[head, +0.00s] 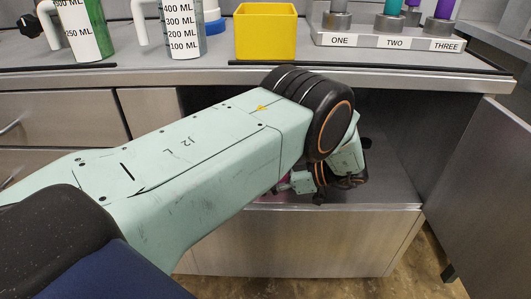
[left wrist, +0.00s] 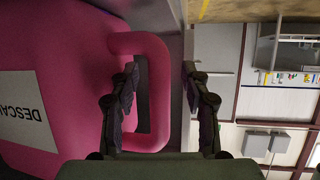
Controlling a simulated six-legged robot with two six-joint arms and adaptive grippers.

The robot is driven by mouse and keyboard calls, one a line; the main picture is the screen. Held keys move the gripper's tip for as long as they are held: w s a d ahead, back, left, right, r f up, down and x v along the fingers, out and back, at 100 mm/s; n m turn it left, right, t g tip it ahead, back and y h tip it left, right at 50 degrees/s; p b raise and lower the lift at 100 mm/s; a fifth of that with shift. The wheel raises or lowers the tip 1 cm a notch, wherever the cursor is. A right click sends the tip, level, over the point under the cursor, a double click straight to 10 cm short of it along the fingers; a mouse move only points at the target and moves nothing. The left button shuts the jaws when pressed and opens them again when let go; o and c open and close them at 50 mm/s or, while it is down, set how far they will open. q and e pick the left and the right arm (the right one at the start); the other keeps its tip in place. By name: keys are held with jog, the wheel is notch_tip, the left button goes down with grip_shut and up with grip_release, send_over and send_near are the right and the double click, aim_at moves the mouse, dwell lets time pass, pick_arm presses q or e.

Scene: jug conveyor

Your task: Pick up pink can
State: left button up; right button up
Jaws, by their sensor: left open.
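The pink can (left wrist: 60,75) fills the left of the left wrist view, with a white label (left wrist: 25,108) and a looped pink handle (left wrist: 158,95). My left gripper (left wrist: 160,72) is open, with one finger over the gap between the handle and the can body and the other on the outer side of the handle. The fingers look apart from the handle bar. In the head view only a small pink patch of the can (head: 285,182) shows; my left arm hides the rest. My right gripper is not in view.
The can is in an open cabinet compartment (head: 395,165) under the counter (head: 350,68). An open door (head: 490,160) stands at the right. On the counter are measuring jugs (head: 185,28), a yellow box (head: 265,32) and a numbered rack (head: 385,42).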

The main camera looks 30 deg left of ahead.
pick_arm(q)
jog(key=shift+c, duration=0.4)
grip_shut()
jog(key=shift+w+r, duration=0.1)
dwell(0.3)
